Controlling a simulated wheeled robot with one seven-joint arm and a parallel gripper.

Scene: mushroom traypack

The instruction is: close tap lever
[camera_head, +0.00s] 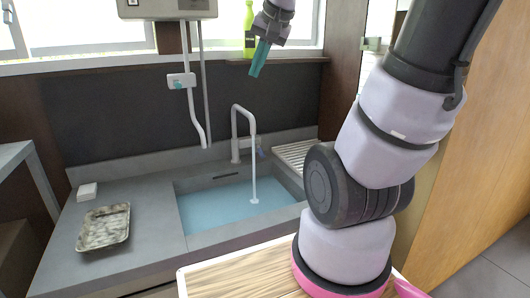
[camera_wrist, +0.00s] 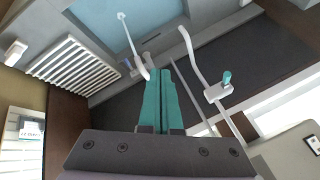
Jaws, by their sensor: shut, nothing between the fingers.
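The tap (camera_head: 236,134) is a white bent pipe standing behind the sink. Water runs from it in a thin stream (camera_head: 254,180) into the blue-filled basin (camera_head: 215,208). In the wrist view my teal fingers (camera_wrist: 161,85) are together.
A dirty tray (camera_head: 105,227) and a white block (camera_head: 87,192) lie on the counter left of the basin. A wall heater (camera_head: 165,9) with a hanging hose (camera_head: 198,120) is at the upper left. A green bottle (camera_head: 249,32) stands on the sill. A ribbed drainer (camera_head: 290,155) lies right of the tap.

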